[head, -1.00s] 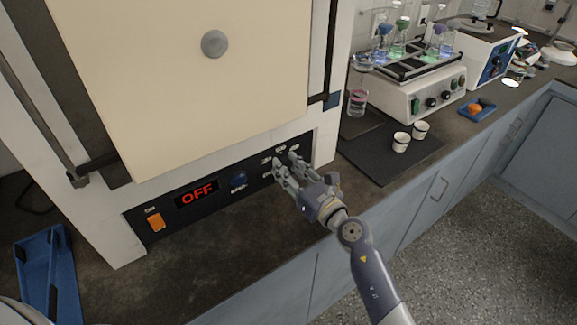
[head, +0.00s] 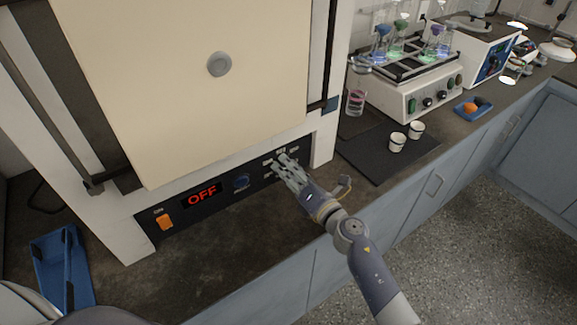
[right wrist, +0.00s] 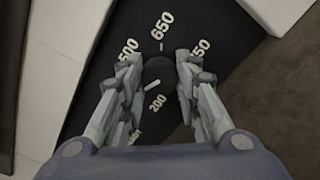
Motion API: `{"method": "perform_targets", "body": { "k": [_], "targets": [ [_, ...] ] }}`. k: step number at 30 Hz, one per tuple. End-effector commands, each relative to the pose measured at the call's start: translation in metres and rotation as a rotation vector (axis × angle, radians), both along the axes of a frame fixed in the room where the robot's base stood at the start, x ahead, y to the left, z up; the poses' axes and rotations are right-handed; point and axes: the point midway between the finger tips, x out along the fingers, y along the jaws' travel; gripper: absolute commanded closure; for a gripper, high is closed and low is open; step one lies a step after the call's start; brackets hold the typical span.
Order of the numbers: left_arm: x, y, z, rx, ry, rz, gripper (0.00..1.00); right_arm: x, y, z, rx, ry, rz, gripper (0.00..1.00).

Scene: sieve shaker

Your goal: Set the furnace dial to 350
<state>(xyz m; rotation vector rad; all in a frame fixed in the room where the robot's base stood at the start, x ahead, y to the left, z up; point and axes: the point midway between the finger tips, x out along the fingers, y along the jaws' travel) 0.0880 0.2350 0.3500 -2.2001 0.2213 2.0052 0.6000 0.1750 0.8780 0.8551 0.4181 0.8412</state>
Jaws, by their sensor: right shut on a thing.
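The furnace's black control panel (head: 215,196) carries a red OFF display (head: 202,195). My right gripper (head: 284,166) is at the panel's right end, its fingers around the dial. In the right wrist view, the black dial (right wrist: 158,72) sits between the fingertips of my right gripper (right wrist: 160,68), which is shut on it. A short white mark on the dial points down and left, close to the 200 label. The labels 500 and 650 are readable; one at the right and one at the lower left are partly hidden by the fingers. My left gripper is not in view.
The closed furnace door (head: 190,110) is above. A blue tray (head: 62,265) lies at left. Two white cups (head: 397,142) stand on a dark mat (head: 375,160) at right.

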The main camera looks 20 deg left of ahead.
Motion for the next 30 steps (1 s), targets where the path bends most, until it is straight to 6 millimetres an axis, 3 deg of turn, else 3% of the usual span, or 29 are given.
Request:
{"method": "perform_targets", "body": {
  "k": [24, 25, 27, 30],
  "targets": [
    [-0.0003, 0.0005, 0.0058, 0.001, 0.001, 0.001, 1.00, 0.0009, -0.0007, 0.0003, 0.078, 0.099, -0.002, 0.94],
    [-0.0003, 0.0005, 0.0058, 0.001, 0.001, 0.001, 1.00, 0.0009, -0.0007, 0.0003, 0.078, 0.099, -0.002, 0.68],
    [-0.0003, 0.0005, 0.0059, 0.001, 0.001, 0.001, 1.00, 0.0009, -0.0007, 0.0003, 0.078, 0.099, -0.002, 0.52],
    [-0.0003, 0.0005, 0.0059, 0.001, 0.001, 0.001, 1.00, 0.0006, -0.0005, 0.0002, 0.078, 0.099, -0.001, 0.49]
  ]
}}
